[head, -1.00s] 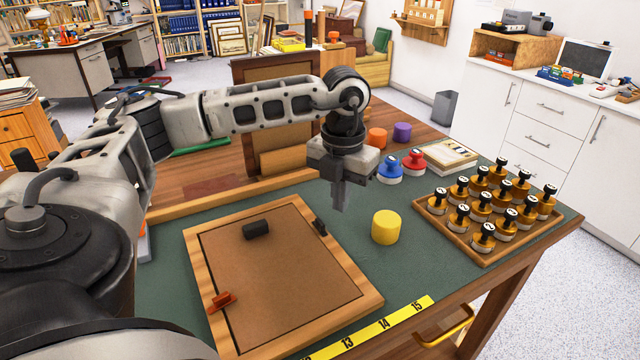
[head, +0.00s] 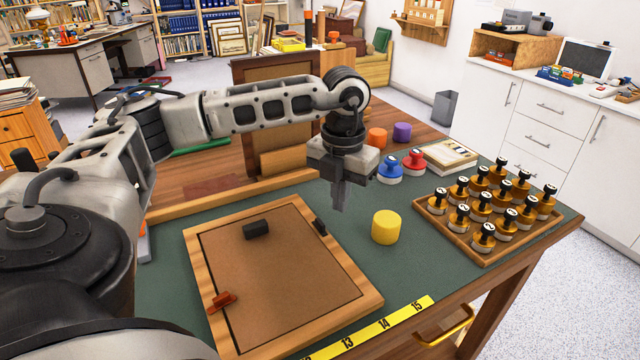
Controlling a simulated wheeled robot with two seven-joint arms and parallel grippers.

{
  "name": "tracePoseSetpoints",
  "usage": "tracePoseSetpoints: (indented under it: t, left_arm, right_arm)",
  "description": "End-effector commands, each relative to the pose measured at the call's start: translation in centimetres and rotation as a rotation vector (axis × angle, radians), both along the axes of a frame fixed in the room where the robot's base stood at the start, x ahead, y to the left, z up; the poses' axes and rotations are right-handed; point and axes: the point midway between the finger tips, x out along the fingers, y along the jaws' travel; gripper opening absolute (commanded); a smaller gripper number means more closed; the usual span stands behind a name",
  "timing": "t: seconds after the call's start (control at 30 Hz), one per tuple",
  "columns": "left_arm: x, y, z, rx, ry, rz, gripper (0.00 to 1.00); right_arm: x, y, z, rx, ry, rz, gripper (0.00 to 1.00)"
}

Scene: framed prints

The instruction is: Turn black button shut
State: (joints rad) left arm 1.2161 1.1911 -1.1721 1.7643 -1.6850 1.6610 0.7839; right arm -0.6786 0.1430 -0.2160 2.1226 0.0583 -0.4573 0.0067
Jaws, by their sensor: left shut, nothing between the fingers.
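A wooden picture frame (head: 366,303) lies face down with a brown backing board (head: 285,275) in it. A small black button (head: 320,227) sits at the frame's right inner edge, near the far corner, and looks roughly in line with that edge. An orange-red button (head: 222,300) sits at the left inner edge and points across it. A dark block (head: 256,229) lies on the far part of the board. My left gripper (head: 338,208) is shut and empty, pointing down beyond the black button and apart from it. My right gripper is not in view.
A yellow cylinder (head: 386,227) stands right of the frame on the green mat (head: 408,268). Blue (head: 390,168) and red (head: 413,161) knobbed pieces stand behind it. A tray (head: 437,225) of several numbered amber jars is at the right. A yellow ruler (head: 385,325) lies along the front edge.

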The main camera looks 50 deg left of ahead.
Motion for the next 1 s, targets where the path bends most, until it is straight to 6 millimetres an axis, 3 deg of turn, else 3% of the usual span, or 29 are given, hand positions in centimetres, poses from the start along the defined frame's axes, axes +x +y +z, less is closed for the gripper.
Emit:
tracePoseSetpoints:
  t: [1.0]
  left_arm:
    - [0.0, 0.0, -3.8, 0.000, 0.001, 0.000, 0.00]
  right_arm:
    - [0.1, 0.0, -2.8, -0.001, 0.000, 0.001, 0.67]
